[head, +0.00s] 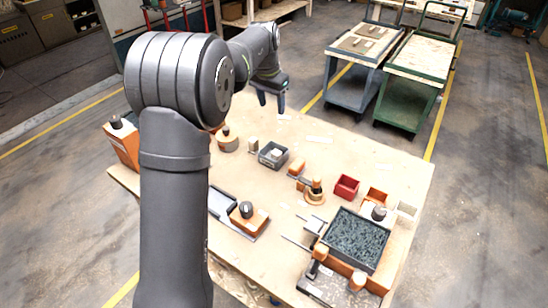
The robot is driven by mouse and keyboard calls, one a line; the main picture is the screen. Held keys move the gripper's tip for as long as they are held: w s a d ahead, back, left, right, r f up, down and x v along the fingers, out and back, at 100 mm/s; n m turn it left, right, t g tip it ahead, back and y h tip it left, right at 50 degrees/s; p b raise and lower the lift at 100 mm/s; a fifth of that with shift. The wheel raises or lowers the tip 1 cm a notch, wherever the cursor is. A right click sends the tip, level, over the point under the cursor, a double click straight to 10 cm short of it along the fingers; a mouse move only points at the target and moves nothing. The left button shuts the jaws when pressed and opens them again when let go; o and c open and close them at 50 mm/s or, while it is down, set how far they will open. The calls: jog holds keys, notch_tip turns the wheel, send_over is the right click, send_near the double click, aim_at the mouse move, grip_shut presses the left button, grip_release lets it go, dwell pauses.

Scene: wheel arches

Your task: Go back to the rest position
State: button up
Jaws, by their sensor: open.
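My gripper (272,98) shows in the head view past the bend of my arm, above the far edge of the wooden table (335,145). Its dark fingers point down and are apart. I see nothing between them, though they are small in the picture. It hangs clear of the objects on the table.
Two carts, one blue-grey (350,92) and one green (408,105), stand behind the table.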

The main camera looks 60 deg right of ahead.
jog(key=d+f, duration=0.1)
jog(key=f, duration=1)
jog(key=d+f, duration=0.1)
jog(key=f, duration=0.5)
jog(key=shift+s+d, duration=0.1)
jog(key=shift+d, duration=0.25)
jog(key=shift+r, duration=0.75)
jog(key=shift+f, duration=0.1)
